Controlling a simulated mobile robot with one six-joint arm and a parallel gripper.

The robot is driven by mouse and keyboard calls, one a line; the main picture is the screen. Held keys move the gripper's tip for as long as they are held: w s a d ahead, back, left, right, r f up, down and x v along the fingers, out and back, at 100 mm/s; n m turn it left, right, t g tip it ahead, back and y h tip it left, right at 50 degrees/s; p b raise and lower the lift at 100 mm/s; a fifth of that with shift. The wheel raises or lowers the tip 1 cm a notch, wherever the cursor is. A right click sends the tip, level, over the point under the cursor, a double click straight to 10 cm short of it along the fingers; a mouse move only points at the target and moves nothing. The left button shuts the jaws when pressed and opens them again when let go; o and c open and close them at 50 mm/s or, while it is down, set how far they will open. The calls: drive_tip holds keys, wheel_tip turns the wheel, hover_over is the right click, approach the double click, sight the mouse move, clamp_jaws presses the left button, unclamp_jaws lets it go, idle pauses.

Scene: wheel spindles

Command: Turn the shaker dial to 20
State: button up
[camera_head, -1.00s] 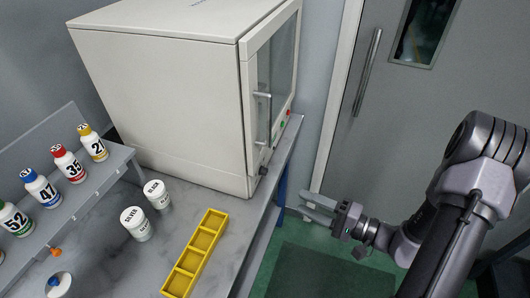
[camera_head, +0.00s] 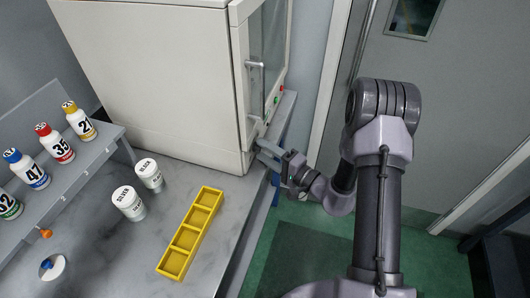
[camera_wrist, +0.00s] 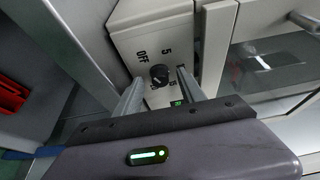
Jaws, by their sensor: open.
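The shaker dial (camera_wrist: 159,75) is a small round black knob on a light panel in the wrist view. "OFF" is printed at its upper left and "5" at its upper right. Another label to the right is partly covered by a finger, and I cannot tell where the dial points. My gripper (camera_wrist: 158,84) is open, with one finger on each side of the dial. I cannot tell whether either finger touches it. In the head view my gripper (camera_head: 263,153) is at the lower front corner of the big white cabinet (camera_head: 150,80), and the dial is hidden there.
A yellow tray (camera_head: 190,232) and two white jars (camera_head: 129,204) (camera_head: 150,175) stand on the grey bench. Several numbered bottles (camera_head: 31,170) stand on a rack at left. The cabinet's door handle (camera_head: 256,88) is above my gripper. Green floor lies clear beside the bench.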

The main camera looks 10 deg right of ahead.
drive_tip(key=shift+w+a, duration=0.1)
clamp_jaws()
